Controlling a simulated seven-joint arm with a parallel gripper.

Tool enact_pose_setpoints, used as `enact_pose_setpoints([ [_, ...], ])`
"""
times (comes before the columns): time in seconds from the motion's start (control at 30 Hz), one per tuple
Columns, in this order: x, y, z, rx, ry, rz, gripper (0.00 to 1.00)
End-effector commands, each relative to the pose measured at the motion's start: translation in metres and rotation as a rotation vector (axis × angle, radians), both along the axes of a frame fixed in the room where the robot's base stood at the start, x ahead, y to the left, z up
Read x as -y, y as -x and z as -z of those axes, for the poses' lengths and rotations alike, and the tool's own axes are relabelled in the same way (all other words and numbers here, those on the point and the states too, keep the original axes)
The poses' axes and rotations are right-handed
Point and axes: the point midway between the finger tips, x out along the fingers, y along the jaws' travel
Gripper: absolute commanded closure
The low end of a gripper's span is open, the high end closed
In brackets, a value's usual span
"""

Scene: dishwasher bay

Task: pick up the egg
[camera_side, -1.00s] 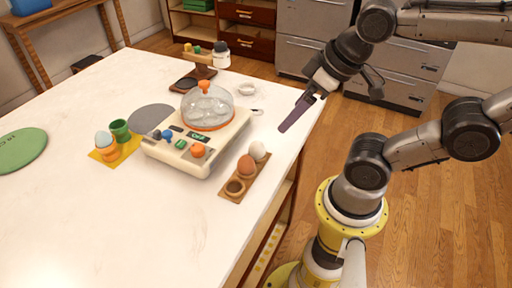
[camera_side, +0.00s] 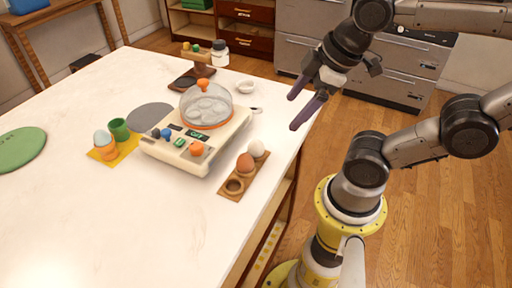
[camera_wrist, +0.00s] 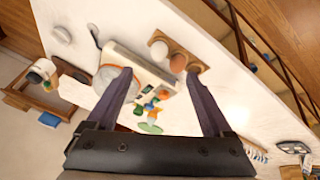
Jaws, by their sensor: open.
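A brown egg (camera_side: 245,163) and a white egg (camera_side: 257,149) sit in a small wooden holder (camera_side: 234,187) near the table's right edge. The holder's front hole is empty. A pale blue egg (camera_side: 103,138) sits in an orange cup on a yellow mat. My gripper (camera_side: 302,109) is open and empty, above and to the right of the holder near the table edge. In the wrist view, the white egg (camera_wrist: 158,50) and brown egg (camera_wrist: 179,62) show beyond and between the open fingers (camera_wrist: 165,103).
An egg cooker (camera_side: 198,137) with a clear dome stands left of the holder. A green cup (camera_side: 119,129), a white bowl (camera_side: 246,87) and a stand with a jar (camera_side: 219,53) are on the table. The front of the white table (camera_side: 110,220) is clear.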

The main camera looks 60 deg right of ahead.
Motion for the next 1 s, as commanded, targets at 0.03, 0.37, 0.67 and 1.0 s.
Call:
enact_pose_setpoints([
  [0.03, 0.000, -0.002, -0.003, -0.017, 0.045, -0.095, 0.15],
  [0.37, 0.000, -0.028, -0.019, -0.163, 0.311, -0.810, 0.15],
  [0.67, 0.000, -0.075, -0.014, -0.315, 0.375, -1.396, 0.15],
  [1.0, 0.000, -0.090, 0.019, -0.378, 0.322, -1.414, 0.15],
])
